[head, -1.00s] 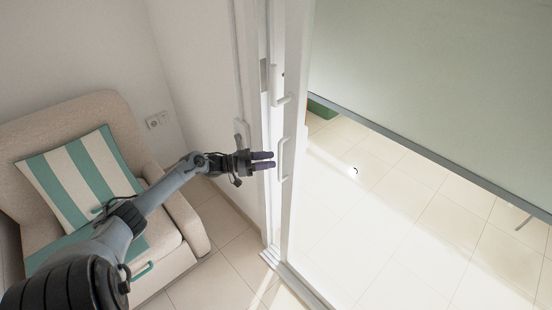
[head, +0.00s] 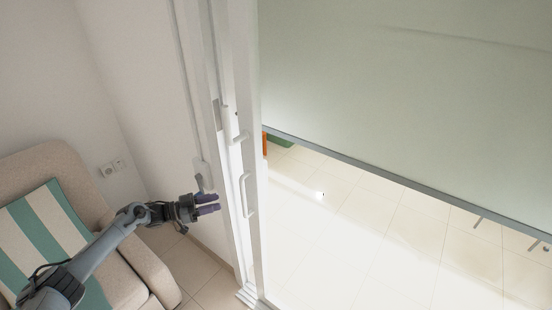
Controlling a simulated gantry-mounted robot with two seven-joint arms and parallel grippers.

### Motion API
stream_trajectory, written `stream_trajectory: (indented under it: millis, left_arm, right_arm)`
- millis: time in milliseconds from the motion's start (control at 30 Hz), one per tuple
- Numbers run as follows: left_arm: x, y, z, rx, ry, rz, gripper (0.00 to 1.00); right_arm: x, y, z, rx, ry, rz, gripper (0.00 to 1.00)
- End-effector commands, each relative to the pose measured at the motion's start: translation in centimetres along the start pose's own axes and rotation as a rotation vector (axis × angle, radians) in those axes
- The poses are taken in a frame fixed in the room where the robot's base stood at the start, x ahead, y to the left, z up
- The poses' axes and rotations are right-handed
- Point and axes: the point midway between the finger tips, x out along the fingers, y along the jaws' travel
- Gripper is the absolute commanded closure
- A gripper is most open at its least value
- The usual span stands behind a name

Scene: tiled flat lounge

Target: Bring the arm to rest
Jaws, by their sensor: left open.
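My left arm comes in from the lower left, over the armchair. My left gripper (head: 208,204) is open and empty, with its dark fingers pointing right toward the white sliding door frame (head: 247,255). A white pull handle (head: 245,195) on the door stands a little to the right of the fingertips, apart from them. My right gripper is not in view.
A beige armchair (head: 143,262) with a green-and-white striped cushion (head: 45,235) stands at the left. A wall socket (head: 112,168) is behind it. A pale green blind (head: 400,95) hangs at the right.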

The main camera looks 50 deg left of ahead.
Motion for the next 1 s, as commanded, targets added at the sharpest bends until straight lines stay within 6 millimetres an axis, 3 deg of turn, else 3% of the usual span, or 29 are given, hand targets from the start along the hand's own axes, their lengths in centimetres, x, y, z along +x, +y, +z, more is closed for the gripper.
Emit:
stream_trajectory:
  millis: [133,267,367,433,633,700,800,1000]
  left_arm:
    - [-0.7,0.7,1.7,-0.027,-0.012,-0.005,0.59]
    - [-1.2,3.5,5.6,-0.098,-0.026,-0.001,0.59]
    - [-0.4,8.5,8.8,-0.164,-0.017,0.044,0.59]
    - [0.9,12.8,10.8,-0.202,-0.015,0.075,0.59]
    - [6.3,26.3,15.5,-0.228,-0.121,0.079,0.59]
    - [8.4,30.9,15.9,-0.214,-0.181,0.051,0.59]
    - [10.7,35.7,15.4,-0.187,-0.272,-0.006,0.59]
    - [12.4,41.5,12.1,-0.158,-0.476,-0.135,0.59]
  right_arm:
    - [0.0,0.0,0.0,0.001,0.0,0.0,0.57]
    - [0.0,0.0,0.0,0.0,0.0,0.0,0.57]
    - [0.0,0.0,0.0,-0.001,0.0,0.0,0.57]
    - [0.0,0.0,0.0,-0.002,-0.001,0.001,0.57]
    - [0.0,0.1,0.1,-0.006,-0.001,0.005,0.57]
    - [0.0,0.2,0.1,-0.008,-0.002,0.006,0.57]
    - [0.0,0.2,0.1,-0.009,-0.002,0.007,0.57]
    - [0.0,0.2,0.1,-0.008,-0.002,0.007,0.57]
